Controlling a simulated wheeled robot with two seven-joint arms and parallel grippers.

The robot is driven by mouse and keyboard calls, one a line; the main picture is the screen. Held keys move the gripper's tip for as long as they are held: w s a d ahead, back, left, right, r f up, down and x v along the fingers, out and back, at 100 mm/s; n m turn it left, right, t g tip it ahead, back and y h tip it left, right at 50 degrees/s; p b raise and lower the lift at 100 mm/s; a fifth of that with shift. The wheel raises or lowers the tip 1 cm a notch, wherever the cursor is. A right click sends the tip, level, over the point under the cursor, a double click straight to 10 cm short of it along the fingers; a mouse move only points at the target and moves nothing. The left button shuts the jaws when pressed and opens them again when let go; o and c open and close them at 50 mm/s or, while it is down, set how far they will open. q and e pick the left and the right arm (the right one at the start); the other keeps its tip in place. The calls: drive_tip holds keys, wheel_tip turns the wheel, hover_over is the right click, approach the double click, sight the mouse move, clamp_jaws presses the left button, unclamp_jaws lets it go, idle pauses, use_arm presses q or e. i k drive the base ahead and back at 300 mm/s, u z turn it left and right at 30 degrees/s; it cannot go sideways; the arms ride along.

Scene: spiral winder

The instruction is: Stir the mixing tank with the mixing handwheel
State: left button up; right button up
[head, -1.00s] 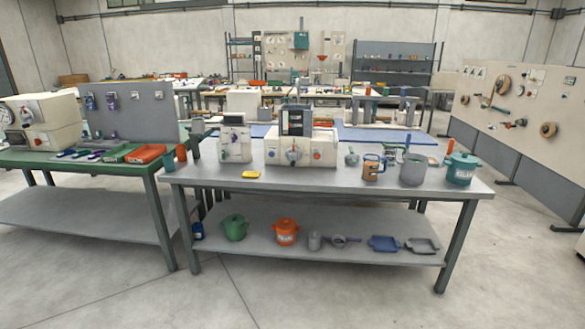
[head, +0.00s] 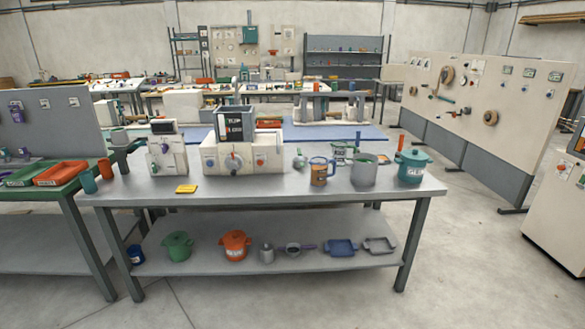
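Neither of my grippers is in view. I cannot tell for sure which thing is the mixing tank or its handwheel. A grey open pot (head: 364,172) with something green at its top stands at the right of the grey table. A teal lidded pot (head: 412,168) with a label stands to its right. A cream machine (head: 242,154) with a round dial on its front stands at the table's middle. Round brown wheel-like parts (head: 447,75) hang on a beige wall panel (head: 515,120) at the right.
The grey table (head: 255,192) stands ahead, with several pots and pans on its lower shelf (head: 210,259). A green table (head: 75,182) with trays stands at left. A pale cabinet (head: 555,215) stands at the right edge. Open floor (head: 460,265) lies right of the table.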

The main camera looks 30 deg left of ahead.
sight(233, 166)
drive_tip(key=z, duration=0.4)
drive_tip(key=i, duration=0.85)
drive_tip(key=u, duration=0.4)
drive_tip(key=i, duration=0.8)
drive_tip(key=u, duration=0.75)
